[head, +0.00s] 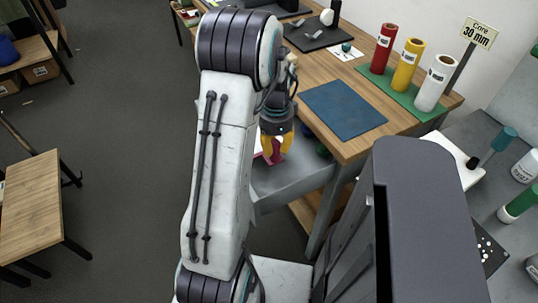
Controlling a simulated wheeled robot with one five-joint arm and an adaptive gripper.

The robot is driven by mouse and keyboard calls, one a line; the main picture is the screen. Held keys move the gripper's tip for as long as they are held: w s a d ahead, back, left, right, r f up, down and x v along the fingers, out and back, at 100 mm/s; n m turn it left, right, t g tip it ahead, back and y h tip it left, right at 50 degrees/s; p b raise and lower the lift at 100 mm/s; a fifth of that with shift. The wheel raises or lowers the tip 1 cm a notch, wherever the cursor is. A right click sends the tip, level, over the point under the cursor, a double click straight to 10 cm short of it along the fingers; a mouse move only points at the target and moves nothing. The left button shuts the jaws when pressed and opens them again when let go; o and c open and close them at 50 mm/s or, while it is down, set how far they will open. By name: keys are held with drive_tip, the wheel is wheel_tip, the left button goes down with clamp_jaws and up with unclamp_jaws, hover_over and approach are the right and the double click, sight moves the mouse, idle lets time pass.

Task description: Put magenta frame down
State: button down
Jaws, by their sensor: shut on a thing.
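My gripper (274,147), with yellow fingers, points down beside the left edge of the wooden worktable in the head view. It is shut on the magenta frame (270,152). Only a small part of the frame shows, with a pale area beside it. My arm and the fingers hide the rest. The frame is above or in front of a grey tray or shelf (285,187) at the table's side. I cannot tell whether the two touch.
A bare blue mat (343,108) lies on the worktable (352,148). Red (383,48), yellow (408,64) and white (434,83) rolls stand on a green mat at the right, near a "Core 30 mm" sign (477,34). Dark tools lie at the back. A wooden bench (30,205) stands left.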

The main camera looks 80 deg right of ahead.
drive_tip(key=shift+f, duration=4.05)
drive_tip(key=c, duration=1.1)
unclamp_jaws()
drive_tip(key=shift+r, duration=0.1)
wheel_tip(320, 180, up, 12)
drive_tip(key=shift+f, duration=0.15)
